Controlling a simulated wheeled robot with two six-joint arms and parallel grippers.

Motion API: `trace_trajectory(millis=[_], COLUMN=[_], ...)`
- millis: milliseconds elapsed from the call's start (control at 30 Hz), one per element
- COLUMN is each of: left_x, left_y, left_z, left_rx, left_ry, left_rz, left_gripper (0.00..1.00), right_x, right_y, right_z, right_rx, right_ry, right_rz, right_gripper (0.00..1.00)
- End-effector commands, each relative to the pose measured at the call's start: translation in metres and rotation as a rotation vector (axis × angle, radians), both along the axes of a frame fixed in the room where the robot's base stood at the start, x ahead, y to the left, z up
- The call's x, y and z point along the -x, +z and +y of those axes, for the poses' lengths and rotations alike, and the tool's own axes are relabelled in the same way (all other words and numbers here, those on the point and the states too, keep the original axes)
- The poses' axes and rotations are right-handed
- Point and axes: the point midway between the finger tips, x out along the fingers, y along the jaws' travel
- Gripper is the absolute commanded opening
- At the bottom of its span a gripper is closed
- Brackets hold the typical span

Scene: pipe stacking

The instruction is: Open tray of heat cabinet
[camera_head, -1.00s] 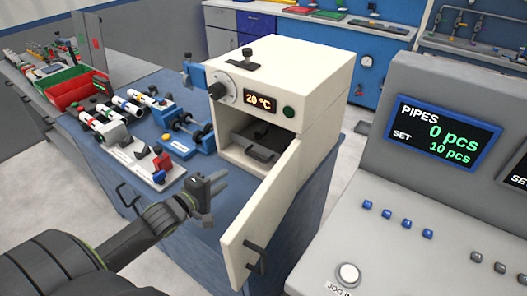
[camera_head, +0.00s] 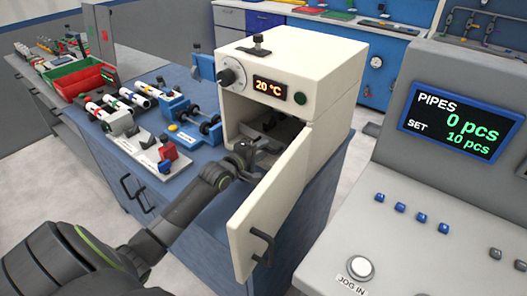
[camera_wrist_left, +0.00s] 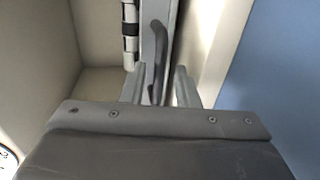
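The cream heat cabinet (camera_head: 322,75) stands on the blue bench with its door (camera_head: 270,210) swung open. The dark grey tray (camera_head: 284,133) is inside the lower opening, partly hidden by my left gripper. My left gripper (camera_head: 251,158) is at the opening, in front of the tray. In the left wrist view, the two fingers of my left gripper (camera_wrist_left: 159,88) are apart, one on each side of the tray's dark curved handle (camera_wrist_left: 157,55). The handle is between the fingers, with gaps visible on both sides. My right gripper is not in view.
The open door's handle (camera_head: 262,245) is right of my left arm. A holder with small pipes (camera_head: 120,105), a blue fixture (camera_head: 190,122) and a red bin (camera_head: 85,82) stand left on the bench. The grey pipe console (camera_head: 430,190) is at the right.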

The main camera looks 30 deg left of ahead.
Motion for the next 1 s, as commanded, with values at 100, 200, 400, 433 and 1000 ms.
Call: trace_trajectory(millis=[100, 200, 400, 433, 1000], left_x=[-0.0096, -0.013, -0.0136, -0.0135, -0.013], left_y=[-0.0022, -0.0022, -0.0024, -0.0024, -0.0025], left_z=[-0.0009, -0.0014, -0.0014, -0.0013, -0.0012], left_rx=[0.0, 0.0, 0.0, 0.0, 0.0], left_ry=[0.0, 0.0, 0.0, 0.0, 0.0], left_rz=[-0.001, -0.001, 0.0, 0.0, 0.0], left_gripper=[0.28, 0.28, 0.28, 0.28, 0.0], right_x=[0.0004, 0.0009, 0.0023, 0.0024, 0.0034], right_y=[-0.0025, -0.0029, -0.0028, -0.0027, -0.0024], right_z=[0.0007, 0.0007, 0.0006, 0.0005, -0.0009], right_rx=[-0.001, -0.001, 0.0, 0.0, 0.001], right_ry=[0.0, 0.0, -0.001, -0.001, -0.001], right_rz=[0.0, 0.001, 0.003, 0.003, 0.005], right_gripper=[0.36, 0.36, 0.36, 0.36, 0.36])
